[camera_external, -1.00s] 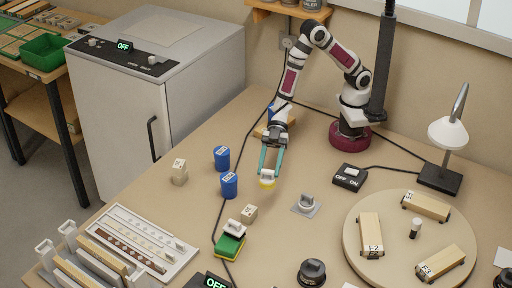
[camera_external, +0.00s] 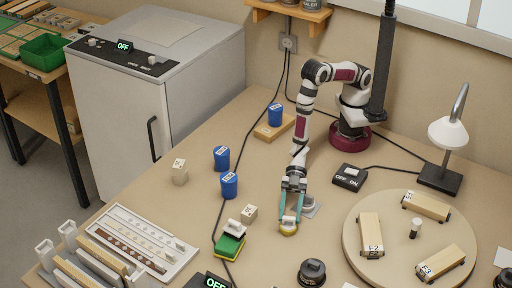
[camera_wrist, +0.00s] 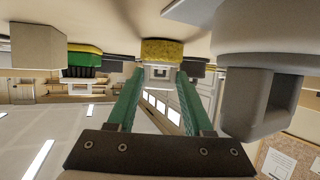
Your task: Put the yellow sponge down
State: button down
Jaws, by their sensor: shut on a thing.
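In the wrist view the yellow sponge (camera_wrist: 162,51) shows between the tips of my gripper (camera_wrist: 158,72). The sponge is at or just above the bench top (camera_external: 330,232); I cannot tell whether it touches.
A grey knob on a plate (camera_external: 311,210) is right beside my gripper and looms in the wrist view (camera_wrist: 255,95). A green-and-yellow block (camera_external: 230,246) and a pale cube (camera_external: 249,213) stand left. A round turntable (camera_external: 352,225) is right. A black knob (camera_external: 312,271) is in front.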

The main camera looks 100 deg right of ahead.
jog(key=shift+f, duration=0.15)
jog(key=shift+c, duration=1.5)
grip_release()
